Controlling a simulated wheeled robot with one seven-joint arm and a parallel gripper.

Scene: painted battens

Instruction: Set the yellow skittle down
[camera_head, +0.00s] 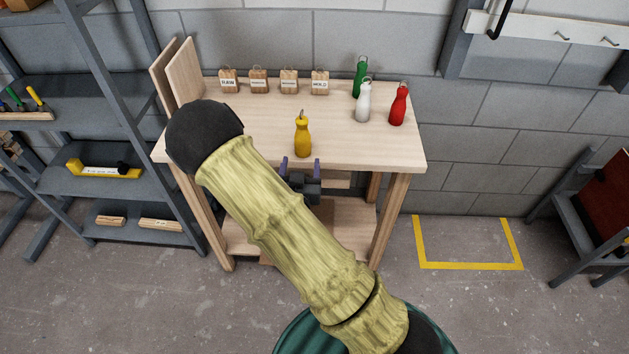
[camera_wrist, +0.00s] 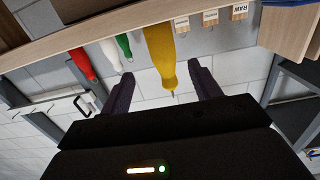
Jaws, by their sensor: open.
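The yellow skittle (camera_head: 302,137) stands upright on the wooden table (camera_head: 240,140), close to its front edge. A thin hook or loop shows at its top. My gripper (camera_head: 300,166) is open, in front of the table's front edge and apart from the skittle. In the wrist view, which is upside down, the yellow skittle (camera_wrist: 161,50) shows beyond and between the open fingers (camera_wrist: 158,92), with nothing held between them.
A green skittle (camera_head: 360,78), a white skittle (camera_head: 363,102) and a red skittle (camera_head: 398,104) stand at the table's back right. Several labelled wooden blocks (camera_head: 289,82) line the back. Upright boards (camera_head: 184,72) stand at the left end. The tabletop's front right is clear.

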